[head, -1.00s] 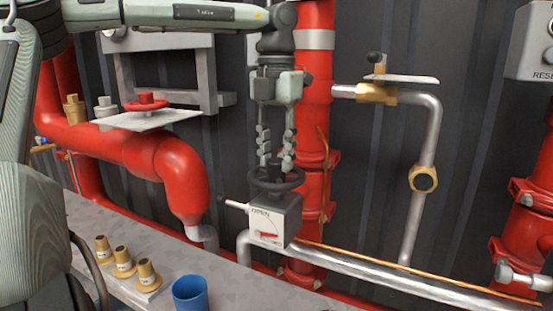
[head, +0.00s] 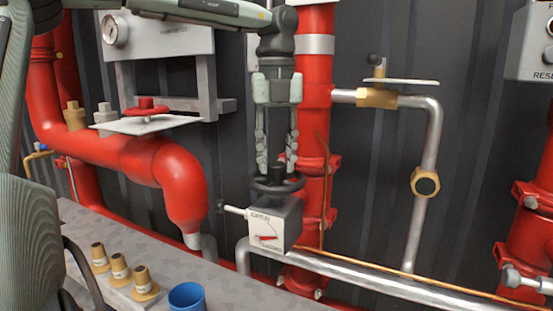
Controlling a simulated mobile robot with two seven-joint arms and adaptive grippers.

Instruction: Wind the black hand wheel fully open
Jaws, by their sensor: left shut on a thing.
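The black hand wheel (head: 278,186) sits on top of a grey box (head: 275,224) in front of a red vertical pipe. The box's white front plate (head: 264,230) carries the word OPEN and a red pointer, which lies low on its scale. My left gripper (head: 277,162) comes down from above, its fingers pointing down on the wheel. It is shut on the wheel's middle; the exact contact at the fingertips is hard to make out. My right gripper is not in view.
A red hand wheel (head: 147,107) on a white plate stands at the left. Several brass fittings (head: 120,268) and a blue cup (head: 188,296) stand on the grey bench below. A silver pipe (head: 360,274) runs right from the box. A brass valve (head: 377,97) is at upper right.

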